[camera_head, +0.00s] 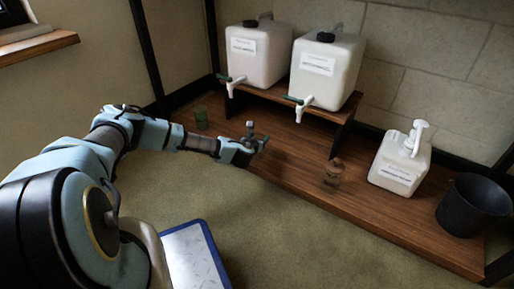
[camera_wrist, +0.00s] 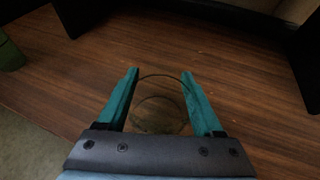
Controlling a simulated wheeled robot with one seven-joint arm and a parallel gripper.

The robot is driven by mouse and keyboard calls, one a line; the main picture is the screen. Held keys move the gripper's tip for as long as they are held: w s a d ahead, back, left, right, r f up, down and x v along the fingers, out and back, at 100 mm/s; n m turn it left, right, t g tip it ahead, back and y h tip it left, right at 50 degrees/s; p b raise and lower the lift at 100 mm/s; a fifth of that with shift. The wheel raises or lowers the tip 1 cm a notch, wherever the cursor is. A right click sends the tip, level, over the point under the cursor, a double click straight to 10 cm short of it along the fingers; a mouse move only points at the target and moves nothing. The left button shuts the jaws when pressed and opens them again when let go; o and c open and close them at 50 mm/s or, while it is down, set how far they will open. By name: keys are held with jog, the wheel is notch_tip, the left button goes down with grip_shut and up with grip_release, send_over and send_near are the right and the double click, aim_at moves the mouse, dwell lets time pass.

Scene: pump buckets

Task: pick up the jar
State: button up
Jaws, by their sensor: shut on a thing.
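My gripper (camera_head: 256,142) is over the wooden platform, left of centre in the head view. In the wrist view its two teal fingers (camera_wrist: 160,76) are shut on a clear glass jar (camera_wrist: 158,104), with one finger on each side of it. The jar's round rim shows between the fingers, and wood grain shows through the glass. In the head view I cannot make out the held jar clearly. I cannot tell whether its base touches the wood.
A glass vessel with a brown top (camera_head: 333,174) stands to the right. A green cup (camera_head: 201,118) stands to the left. Two tapped white canisters (camera_head: 258,55) (camera_head: 325,72) sit on a raised shelf. A pump bottle (camera_head: 400,163) and black bucket (camera_head: 472,207) stand far right.

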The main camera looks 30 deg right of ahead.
grip_shut()
jog(key=shift+r, duration=0.15)
